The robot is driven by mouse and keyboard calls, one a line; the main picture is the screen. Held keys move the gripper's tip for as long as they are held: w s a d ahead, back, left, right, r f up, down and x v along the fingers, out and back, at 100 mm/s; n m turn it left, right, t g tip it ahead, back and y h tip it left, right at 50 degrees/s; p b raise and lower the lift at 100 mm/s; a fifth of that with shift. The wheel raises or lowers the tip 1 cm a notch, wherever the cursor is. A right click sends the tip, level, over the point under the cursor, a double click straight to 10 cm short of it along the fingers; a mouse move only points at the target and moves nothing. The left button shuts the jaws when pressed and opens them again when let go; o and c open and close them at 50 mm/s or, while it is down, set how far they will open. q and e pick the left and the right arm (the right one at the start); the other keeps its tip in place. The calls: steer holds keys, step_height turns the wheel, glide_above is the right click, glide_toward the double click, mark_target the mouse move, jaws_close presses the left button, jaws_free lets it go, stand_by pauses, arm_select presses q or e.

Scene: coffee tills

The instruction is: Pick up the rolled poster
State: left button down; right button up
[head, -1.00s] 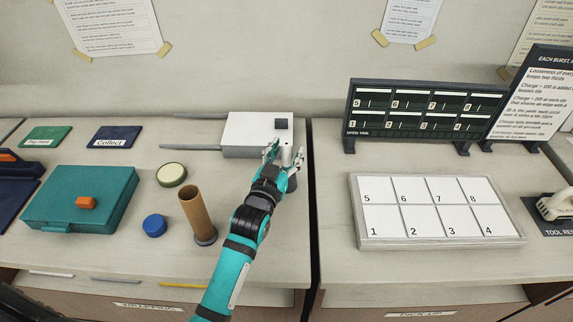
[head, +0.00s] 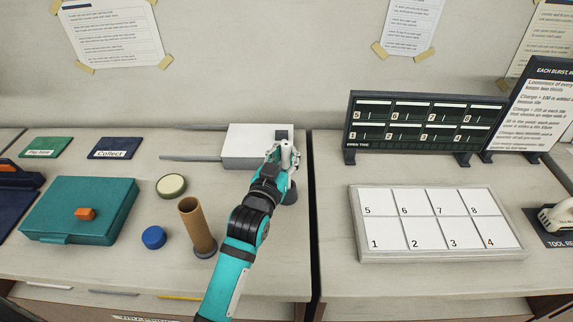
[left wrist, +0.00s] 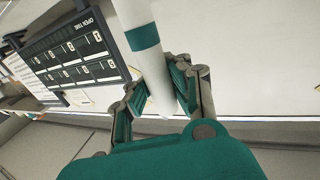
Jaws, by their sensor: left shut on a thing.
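The rolled poster (left wrist: 146,50) is a white roll with a teal band in the left wrist view. It passes between the fingers of my left gripper (left wrist: 160,97), which is shut on it. In the head view only the light upper end of the poster (head: 287,153) shows at my left gripper (head: 284,158). The hand and forearm hide most of the roll. A dark round base (head: 290,197) shows just below the hand. I cannot tell whether the poster still touches that base. My right gripper is not in view.
A brown cardboard tube (head: 195,222) stands left of my forearm, near a blue cap (head: 153,237) and a round lid (head: 171,185). A white box (head: 248,146) is behind the hand. A numbered tray (head: 358,218) and dark board (head: 349,125) stand to the right.

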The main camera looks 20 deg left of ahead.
mark_target(286, 144)
arm_select(q)
step_height(286, 144, up, 6)
steer(key=shift+r, duration=0.15)
steer(key=shift+c, duration=2.1)
jaws_free()
steer(key=shift+s, duration=0.1)
